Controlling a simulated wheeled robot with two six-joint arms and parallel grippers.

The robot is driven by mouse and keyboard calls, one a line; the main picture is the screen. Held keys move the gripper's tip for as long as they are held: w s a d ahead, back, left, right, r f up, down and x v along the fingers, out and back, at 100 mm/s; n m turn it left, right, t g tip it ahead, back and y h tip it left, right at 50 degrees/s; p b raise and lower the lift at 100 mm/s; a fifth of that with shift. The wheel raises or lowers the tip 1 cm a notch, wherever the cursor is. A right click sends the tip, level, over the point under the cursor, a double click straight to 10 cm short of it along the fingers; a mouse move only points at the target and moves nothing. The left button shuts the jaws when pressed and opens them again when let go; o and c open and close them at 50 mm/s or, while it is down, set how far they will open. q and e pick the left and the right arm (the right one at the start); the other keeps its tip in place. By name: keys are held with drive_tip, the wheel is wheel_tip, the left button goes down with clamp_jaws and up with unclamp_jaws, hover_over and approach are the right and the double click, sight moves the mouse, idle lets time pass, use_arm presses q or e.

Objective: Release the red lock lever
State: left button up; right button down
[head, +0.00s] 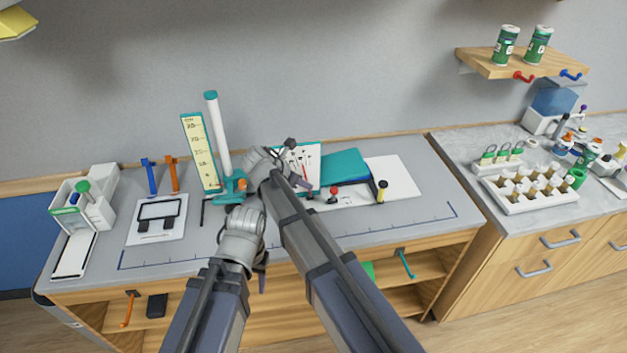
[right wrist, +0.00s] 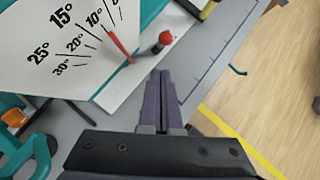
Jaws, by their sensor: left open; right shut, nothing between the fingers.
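My right gripper (head: 307,186) is shut and empty. In the right wrist view its fingertips (right wrist: 161,73) point toward the lever, with a gap between them. The angle-scale board (head: 298,158) is partly hidden by my right arm; its red needle (right wrist: 121,47) shows in the right wrist view. My left gripper (head: 262,280) is near the bench's front edge, away from the lever.
A teal stand with a white tube (head: 218,135) and a yellow scale (head: 199,155) stand left of the board. A teal folder (head: 345,168) lies behind. The front right bench top is clear.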

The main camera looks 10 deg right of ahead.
drive_tip(key=shift+p+v, duration=0.85)
drive_tip(key=shift+v, duration=0.95)
drive_tip(key=shift+w, duration=0.1)
drive_tip(key=s+d+f+m+g+y, duration=0.2)
drive_tip(key=s+d+f+m+y, duration=0.15)
drive_tip(key=s+m, duration=0.75)
drive_tip(key=s+d+f+m+g+y, duration=0.1)
drive_tip(key=s+d+f+m+y, duration=0.2)
drive_tip(key=s+m, duration=0.8)
drive_tip(key=s+a+f+b, duration=0.1)
drive_tip(key=a+f+b, duration=0.1)
drive_tip(key=a, duration=0.3)
drive_tip(key=s+a+f+g+b, duration=0.1)
drive_tip(key=s+a+f+b, duration=0.1)
drive_tip(key=a, duration=0.3)
drive_tip(key=shift+a+b, duration=0.3)
drive_tip(key=shift+b, duration=0.25)
drive_tip(key=shift+h, duration=0.25)
